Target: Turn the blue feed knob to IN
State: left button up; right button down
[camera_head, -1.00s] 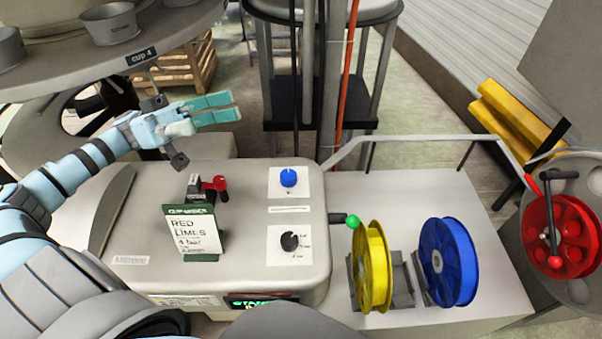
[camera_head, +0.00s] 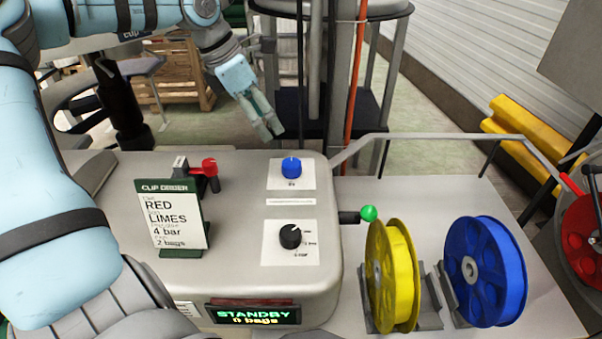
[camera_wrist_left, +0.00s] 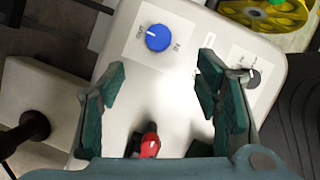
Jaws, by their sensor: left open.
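The blue feed knob (camera_head: 291,167) sits on a white label plate on top of the grey machine. In the left wrist view the blue knob (camera_wrist_left: 158,38) shows a white pointer line toward the left side of its plate, with small lettering at both sides that I cannot read. My left gripper (camera_head: 271,131) hangs behind and above the machine, just up and left of the knob in the head view, fingers pointing down. In the left wrist view its two green fingers (camera_wrist_left: 160,92) are spread apart with nothing between them, and the knob lies beyond their tips. My right gripper is not seen.
A black knob (camera_head: 290,237) is in front of the blue one. A red-handled lever (camera_head: 209,168) and an order card (camera_head: 174,218) stand to the left. A green-tipped lever (camera_head: 368,213), yellow spool (camera_head: 393,276) and blue spool (camera_head: 485,271) are at right. The display (camera_head: 253,315) reads STANDBY.

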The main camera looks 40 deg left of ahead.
aim_at(291, 163)
pick_arm(q)
jog(key=b+x, duration=0.1)
jog(key=x, duration=1.2)
jog(key=shift+w+f, duration=0.2)
jog(key=shift+f, duration=0.1)
jog(key=shift+a+f, duration=0.1)
jog(key=shift+b, duration=0.3)
jog(key=c, duration=1.2)
